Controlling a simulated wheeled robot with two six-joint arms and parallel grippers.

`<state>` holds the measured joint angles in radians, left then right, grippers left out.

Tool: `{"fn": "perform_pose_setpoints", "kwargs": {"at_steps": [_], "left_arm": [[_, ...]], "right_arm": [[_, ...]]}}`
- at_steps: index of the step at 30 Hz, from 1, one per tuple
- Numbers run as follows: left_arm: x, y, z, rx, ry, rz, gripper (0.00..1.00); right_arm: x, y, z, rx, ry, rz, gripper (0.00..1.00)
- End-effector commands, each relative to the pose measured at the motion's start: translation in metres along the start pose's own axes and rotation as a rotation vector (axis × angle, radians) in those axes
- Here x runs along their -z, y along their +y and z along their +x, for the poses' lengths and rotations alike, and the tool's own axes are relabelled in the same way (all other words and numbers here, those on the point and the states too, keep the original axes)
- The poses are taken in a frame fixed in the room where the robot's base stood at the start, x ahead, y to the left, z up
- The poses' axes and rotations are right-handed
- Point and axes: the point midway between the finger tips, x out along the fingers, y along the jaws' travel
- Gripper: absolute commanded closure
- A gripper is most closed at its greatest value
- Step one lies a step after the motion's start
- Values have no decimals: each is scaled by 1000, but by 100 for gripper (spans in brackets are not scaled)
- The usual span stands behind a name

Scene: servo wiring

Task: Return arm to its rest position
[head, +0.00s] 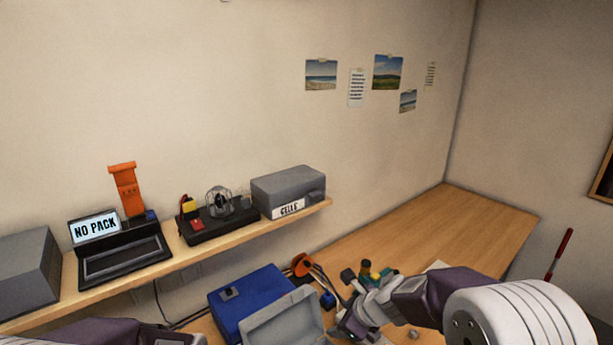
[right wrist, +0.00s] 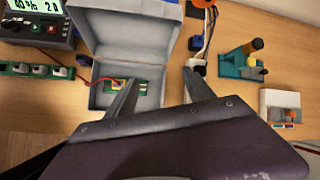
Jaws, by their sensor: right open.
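My right gripper (head: 352,318) is at the lower middle of the head view, beside the grey open-lidded box (head: 285,322). In the right wrist view its two fingers (right wrist: 163,76) are spread apart with nothing between them. Below them the grey box (right wrist: 152,95) holds a small green board (right wrist: 118,86), with a red wire at its left. One finger overlaps the box in the picture; I cannot tell whether it touches. Part of my left arm (head: 120,332) shows at the bottom left of the head view; its gripper is out of view.
A blue case (head: 245,296) stands by the grey box. A teal holder (right wrist: 240,64) and a white tray (right wrist: 280,105) stand to the right in the wrist view. A wall shelf (head: 215,248) carries a "NO PACK" display (head: 95,228) and a grey "CELLE" box (head: 290,187). The far right tabletop (head: 450,220) is clear.

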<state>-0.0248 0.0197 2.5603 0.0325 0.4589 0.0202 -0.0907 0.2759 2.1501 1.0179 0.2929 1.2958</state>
Motion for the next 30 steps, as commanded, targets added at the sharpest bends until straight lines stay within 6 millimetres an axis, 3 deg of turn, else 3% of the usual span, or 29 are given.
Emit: {"fn": "perform_pose_setpoints", "kwargs": {"at_steps": [1, 3, 6, 9, 11, 15, 30], "left_arm": [[-6, -1, 57, 0, 0, 0, 64], [-8, -1, 74, 0, 0, 0, 64], [-8, -1, 75, 0, 1, 0, 64], [-6, -1, 66, 0, 2, 0, 64], [-6, -1, 66, 0, 2, 0, 64], [-6, -1, 66, 0, 2, 0, 64], [-7, -1, 66, 0, 1, 0, 64]], "right_arm": [[55, 32, 26, -29, 49, -261, 38], [105, 65, 19, -123, 122, -706, 38], [163, 106, -4, -331, 171, -1336, 38], [196, 127, -21, -528, 137, -1779, 38], [203, 129, -24, -587, 109, -1936, 38], [204, 129, -25, -615, 73, -2064, 38], [203, 128, -24, -613, 71, -2067, 38]]}}
